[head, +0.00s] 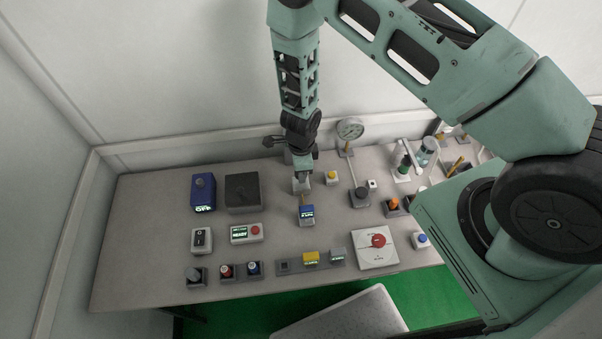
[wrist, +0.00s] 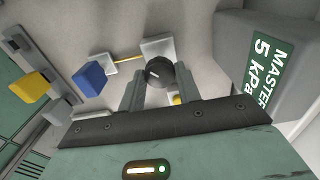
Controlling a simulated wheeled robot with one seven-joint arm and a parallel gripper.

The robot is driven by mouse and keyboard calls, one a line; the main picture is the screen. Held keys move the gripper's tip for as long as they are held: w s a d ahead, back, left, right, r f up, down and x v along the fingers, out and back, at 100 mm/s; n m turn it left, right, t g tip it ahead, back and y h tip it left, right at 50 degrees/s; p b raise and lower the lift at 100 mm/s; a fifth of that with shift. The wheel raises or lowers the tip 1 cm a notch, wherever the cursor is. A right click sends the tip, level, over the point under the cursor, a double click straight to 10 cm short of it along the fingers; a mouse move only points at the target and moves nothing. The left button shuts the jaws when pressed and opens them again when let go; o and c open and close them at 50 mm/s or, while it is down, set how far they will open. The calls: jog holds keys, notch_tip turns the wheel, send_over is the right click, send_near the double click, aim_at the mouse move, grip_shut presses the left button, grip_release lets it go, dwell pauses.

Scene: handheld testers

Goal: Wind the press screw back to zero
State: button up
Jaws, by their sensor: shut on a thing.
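The press screw's round black knob (wrist: 158,73) carries a short white mark and sits at a pale grey block (wrist: 157,46). My gripper (wrist: 159,72) has its two fingers closed on the knob, one on each side. In the head view my gripper (head: 302,175) is low over the pale block (head: 301,187) at the back of the table, and the knob is hidden. A yellow tube runs from the block to a blue handheld tester (head: 306,212) in a grey stand; the tester also shows in the wrist view (wrist: 89,79). A grey box with a green "MASTER 5 kPa" display (wrist: 267,62) stands beside the knob.
A dial gauge (head: 350,129) stands right of my arm. A yellow button (head: 332,176) is close by my gripper. A blue box (head: 203,190) and a dark box (head: 242,191) stand to the left. Yellow and grey units sit in a front rack (head: 284,267).

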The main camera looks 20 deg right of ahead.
jog(key=shift+s+f+n+b, duration=0.1)
jog(key=shift+f+n+b, duration=0.1)
jog(key=shift+n+b, duration=1.1)
jog(key=o, duration=1)
jog(key=shift+r, duration=0.1)
notch_tip(320, 180, up, 17)
jog(key=shift+r, duration=0.2)
jog(key=shift+c, duration=0.2)
